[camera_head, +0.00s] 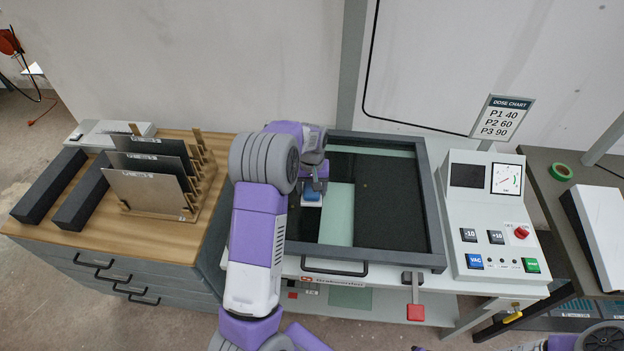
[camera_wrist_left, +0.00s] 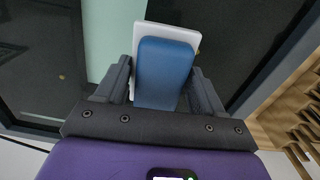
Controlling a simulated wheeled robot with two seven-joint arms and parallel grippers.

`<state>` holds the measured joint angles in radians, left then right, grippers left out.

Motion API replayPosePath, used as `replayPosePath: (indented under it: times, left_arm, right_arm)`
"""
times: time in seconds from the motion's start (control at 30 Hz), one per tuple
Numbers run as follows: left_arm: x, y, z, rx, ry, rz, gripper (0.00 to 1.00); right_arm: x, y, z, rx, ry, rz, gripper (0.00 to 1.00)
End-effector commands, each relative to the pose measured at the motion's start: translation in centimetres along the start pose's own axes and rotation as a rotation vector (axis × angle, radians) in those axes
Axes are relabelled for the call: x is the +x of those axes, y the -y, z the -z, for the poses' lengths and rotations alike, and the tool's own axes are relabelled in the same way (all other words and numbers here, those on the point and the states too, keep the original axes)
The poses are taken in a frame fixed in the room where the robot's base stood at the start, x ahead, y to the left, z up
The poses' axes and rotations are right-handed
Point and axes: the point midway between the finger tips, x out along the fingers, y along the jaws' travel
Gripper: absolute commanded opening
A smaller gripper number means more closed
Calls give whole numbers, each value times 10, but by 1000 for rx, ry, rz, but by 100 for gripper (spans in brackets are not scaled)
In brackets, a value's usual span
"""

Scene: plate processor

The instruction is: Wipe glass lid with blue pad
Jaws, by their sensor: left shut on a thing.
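The glass lid (camera_head: 388,205) lies closed in its dark frame on the plate processor. It looks dark, with a pale green strip down the middle and another along the far edge. My left gripper (camera_head: 313,186) is over the left part of the lid, shut on the blue pad (camera_head: 312,195). In the left wrist view the blue pad (camera_wrist_left: 163,72) sits between the two fingers, with a white plate behind it. The pad is at or just above the glass; I cannot tell whether it touches. My right gripper is out of view; only a piece of my right arm shows at the bottom right.
The control panel (camera_head: 493,220) with buttons and a dose chart sign (camera_head: 502,118) stands right of the lid. A wooden rack (camera_head: 190,190) with several plates stands on the left cabinet. A red-ended handle (camera_head: 415,312) hangs at the front. A green tape roll (camera_head: 561,172) lies far right.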

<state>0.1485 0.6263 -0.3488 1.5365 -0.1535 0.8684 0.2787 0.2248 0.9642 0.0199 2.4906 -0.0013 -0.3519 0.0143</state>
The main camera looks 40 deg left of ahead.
Motion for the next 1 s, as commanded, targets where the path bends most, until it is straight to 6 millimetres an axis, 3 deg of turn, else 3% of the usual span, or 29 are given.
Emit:
replayPosePath:
  times: [0.2, 0.83, 1.0]
  left_arm:
    - [-19, 0, 0, -1, -2, 0, 35]
    - [-21, 0, 0, -1, -1, 0, 35]
    - [-44, 0, 0, -1, -1, 0, 35]
  right_arm:
    - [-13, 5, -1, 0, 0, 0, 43]
    - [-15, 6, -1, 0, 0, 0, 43]
    - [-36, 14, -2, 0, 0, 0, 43]
